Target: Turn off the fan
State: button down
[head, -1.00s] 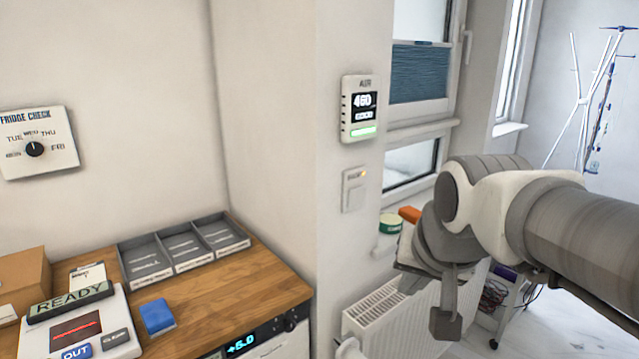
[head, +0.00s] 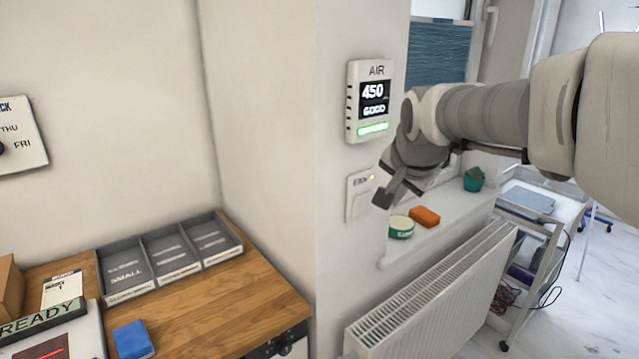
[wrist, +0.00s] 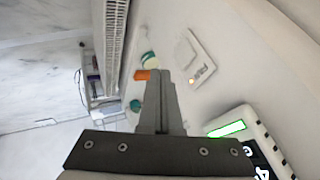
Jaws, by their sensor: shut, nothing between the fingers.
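The white fan switch (head: 355,205) is on the side wall below the air monitor. It carries small lettering that looks like FAN and a lit orange lamp at its upper right. In the wrist view the switch (wrist: 199,52) is right of the fingers, with its small lamp glowing. My gripper (head: 384,200) is shut and empty, its tip just right of the switch in the head view, overlapping its edge. In the wrist view the closed fingers (wrist: 163,78) point toward the wall beside the switch. I cannot tell whether they touch anything.
The air monitor (head: 369,101) reads 450 GOOD, close above my gripper. A green-and-white tin (head: 401,228) and an orange block (head: 425,216) sit on the windowsill below. A radiator (head: 435,290) is underneath. A wooden counter with a grey tray (head: 128,293) is at left.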

jog(key=shift+w, duration=1.1)
send_near(367, 207)
jog(key=shift+p+x, duration=0.4)
jog(key=shift+x, duration=1.65)
jog(key=shift+s, duration=0.1)
